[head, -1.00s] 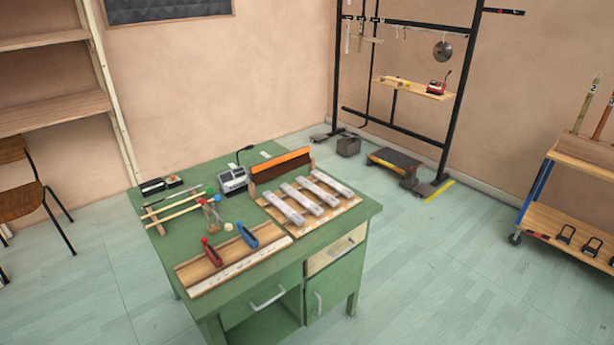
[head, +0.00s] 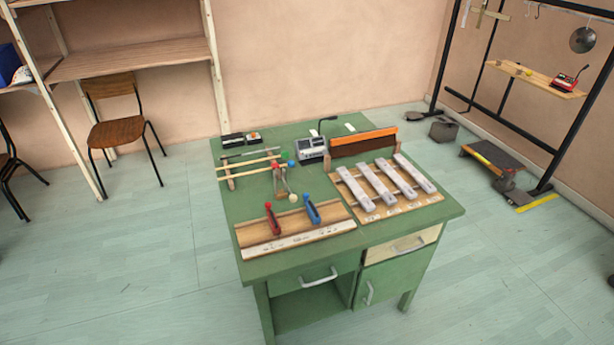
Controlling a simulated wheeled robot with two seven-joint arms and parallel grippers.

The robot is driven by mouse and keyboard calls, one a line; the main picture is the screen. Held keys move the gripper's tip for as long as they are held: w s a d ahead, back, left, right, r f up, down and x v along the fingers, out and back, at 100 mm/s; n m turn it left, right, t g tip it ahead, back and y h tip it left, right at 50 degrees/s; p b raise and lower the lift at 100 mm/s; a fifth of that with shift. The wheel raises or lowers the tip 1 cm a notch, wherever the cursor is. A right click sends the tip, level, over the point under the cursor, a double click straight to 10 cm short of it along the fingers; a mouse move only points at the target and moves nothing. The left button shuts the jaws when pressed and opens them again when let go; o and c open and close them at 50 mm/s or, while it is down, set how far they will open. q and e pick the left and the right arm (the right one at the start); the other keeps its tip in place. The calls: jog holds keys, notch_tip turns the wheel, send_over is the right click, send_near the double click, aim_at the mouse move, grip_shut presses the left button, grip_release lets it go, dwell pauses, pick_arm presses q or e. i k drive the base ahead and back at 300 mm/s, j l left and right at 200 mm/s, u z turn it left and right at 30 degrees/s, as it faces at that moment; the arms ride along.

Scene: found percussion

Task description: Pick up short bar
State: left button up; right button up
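Several pale grey bars lie side by side on a wooden board (head: 421,202) on the right half of the green desk (head: 303,235). The leftmost bar (head: 355,189) and the rightmost bar (head: 414,173) are at the ends of the row, with others such as the second bar (head: 377,185) between them. Their lengths look close, and I cannot tell which is the short bar. Neither of my grippers shows in the head view.
A wooden tray (head: 277,239) with a red-handled tool (head: 272,218) and a blue-handled tool (head: 312,211) sits at the desk's front left. Mallets on a rack (head: 247,170), a grey device (head: 311,149) and an orange-topped panel (head: 362,143) stand behind.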

aim_at(362, 198)
jog(key=i+l+u, duration=0.25)
jog(key=l, duration=0.55)
jog(key=i+l+u, duration=0.1)
jog(key=l+u, duration=0.15)
jog(key=l, duration=0.55)
jog(key=l+u, duration=0.25)
jog(key=l, duration=0.55)
jog(key=i, duration=0.05)
